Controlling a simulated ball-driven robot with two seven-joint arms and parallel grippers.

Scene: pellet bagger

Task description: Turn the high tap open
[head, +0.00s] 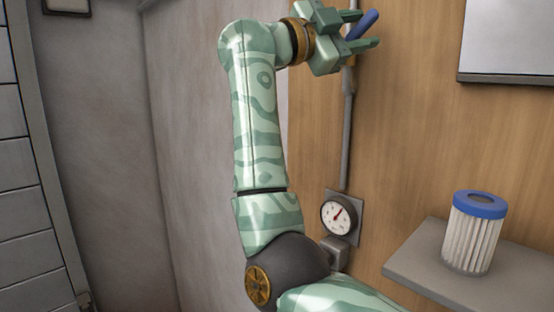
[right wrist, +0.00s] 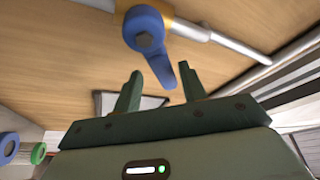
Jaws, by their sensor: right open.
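The high tap has a blue lever handle (head: 363,24) on a grey pipe (head: 347,130) that runs up the wooden wall. My right gripper (head: 362,29) is raised to it, open, with its fingers pointing right. In the right wrist view the tap's round blue hub (right wrist: 145,35) sits beyond the fingers on a yellow and grey fitting. The lever slants down and right, and its tip appears between the two open fingertips (right wrist: 162,78). I cannot tell whether either finger touches it. My left gripper is not in view.
A round gauge (head: 338,215) is mounted low on the wall beside the pipe. A white pleated filter with a blue cap (head: 480,205) stands on a grey shelf (head: 420,265) at right. A white board (head: 508,40) hangs at upper right. Bare wall lies between them.

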